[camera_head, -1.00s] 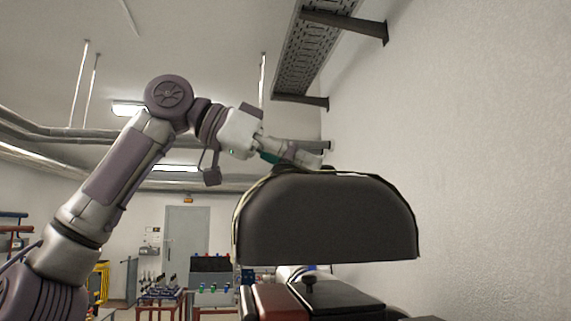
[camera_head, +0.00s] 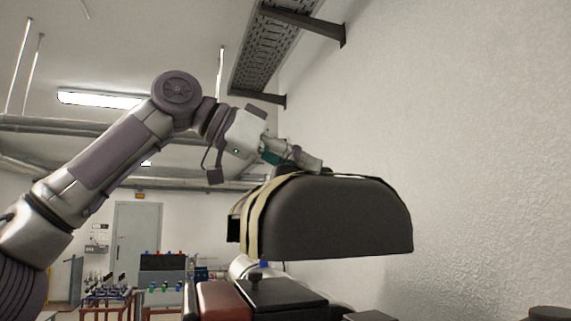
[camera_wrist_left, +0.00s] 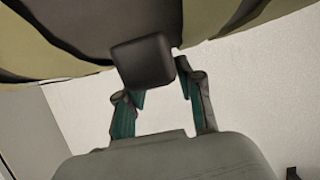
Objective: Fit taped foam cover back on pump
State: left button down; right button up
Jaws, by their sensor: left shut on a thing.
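The foam cover (camera_head: 335,220) is a dark grey rounded shell with yellowish tape bands (camera_head: 256,215) on its left side. It hangs in the air at centre right, its flat lower edge above dark equipment. My left gripper (camera_head: 308,163) is shut at the cover's top. In the left wrist view, a black block-like grip (camera_wrist_left: 143,62) on the taped cover (camera_wrist_left: 60,25) is at the fingers of my left gripper (camera_wrist_left: 160,88). I cannot clearly tell which part below is the pump; a silver cylinder (camera_head: 243,265) shows partly behind the cover. My right gripper is not in view.
Below the cover stand a black block with a knob (camera_head: 285,294) and a dark red block (camera_head: 223,302). A white wall (camera_head: 480,150) is close on the right. A metal cable tray (camera_head: 262,45) hangs above. Racks with valves (camera_head: 165,285) and a door (camera_head: 137,245) are further back.

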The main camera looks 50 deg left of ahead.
pick_arm(q)
jog(key=shift+w+d, duration=0.25)
jog(key=shift+w, duration=0.25)
jog(key=shift+w+d, duration=0.25)
jog(key=shift+w, duration=0.25)
jog(key=shift+w+d, duration=2)
jog(key=shift+w, duration=2.95)
notch_tip(320, 180, down, 6)
jog(key=shift+s+f, duration=0.1)
jog(key=shift+f, duration=0.15)
jog(key=shift+f+b, duration=0.45)
jog(key=shift+f, duration=0.6)
